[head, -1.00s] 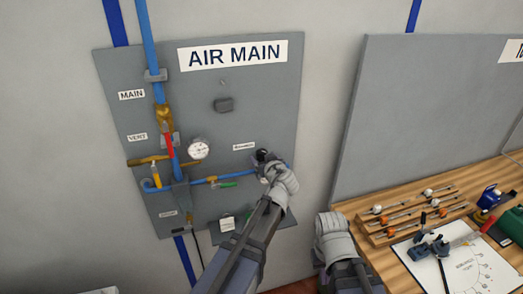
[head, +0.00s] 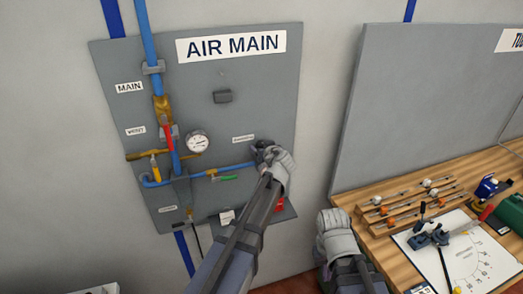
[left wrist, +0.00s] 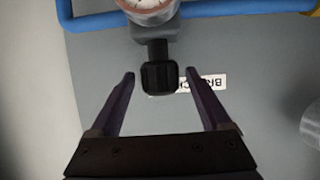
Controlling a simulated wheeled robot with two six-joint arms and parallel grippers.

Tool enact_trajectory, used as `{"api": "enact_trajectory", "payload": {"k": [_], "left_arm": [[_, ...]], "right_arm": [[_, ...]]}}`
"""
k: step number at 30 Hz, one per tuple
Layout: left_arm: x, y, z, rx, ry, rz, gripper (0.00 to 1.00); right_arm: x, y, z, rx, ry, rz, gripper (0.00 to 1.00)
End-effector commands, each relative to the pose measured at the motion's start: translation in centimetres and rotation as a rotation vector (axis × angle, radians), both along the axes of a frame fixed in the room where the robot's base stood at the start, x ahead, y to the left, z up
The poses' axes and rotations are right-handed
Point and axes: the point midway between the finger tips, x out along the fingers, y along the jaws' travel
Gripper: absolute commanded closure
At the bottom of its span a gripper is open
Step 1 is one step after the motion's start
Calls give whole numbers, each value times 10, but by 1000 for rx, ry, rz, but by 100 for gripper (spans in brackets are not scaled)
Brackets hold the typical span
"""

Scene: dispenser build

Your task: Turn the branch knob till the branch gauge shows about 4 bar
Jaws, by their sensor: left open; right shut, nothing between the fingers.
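The branch knob (left wrist: 159,78) is a black ribbed knob on a short stem below the branch gauge (left wrist: 150,8) in the left wrist view. Only part of the gauge's white dial shows at the top edge, and I cannot read its value. My left gripper (left wrist: 164,76) is open, with a finger on each side of the knob and a gap on both sides. In the head view my left gripper (head: 262,150) is at the right side of the AIR MAIN panel (head: 262,95) and hides the knob and branch gauge. My right gripper's fingers are hidden behind its wrist.
A blue pipe (head: 238,168) runs across the panel, with a green-handled valve (head: 222,178). Another gauge (head: 197,142) is further left. A partly covered branch label (left wrist: 205,84) lies beside the knob. A wooden bench (head: 385,245) with tools stands at right.

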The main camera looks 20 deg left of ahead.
Motion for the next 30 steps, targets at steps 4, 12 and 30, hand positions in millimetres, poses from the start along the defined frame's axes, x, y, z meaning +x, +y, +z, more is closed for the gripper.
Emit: {"api": "enact_trajectory", "payload": {"k": [4, 12, 30], "left_arm": [[9, 6, -5, 0, 0, 0, 19], [9, 6, -4, 0, 0, 0, 24], [9, 6, -4, 0, 0, 0, 92]], "right_arm": [[0, 0, -5, 0, 0, -1, 100], [0, 0, -4, 0, 0, -1, 100], [0, 0, -4, 0, 0, -1, 100]]}}
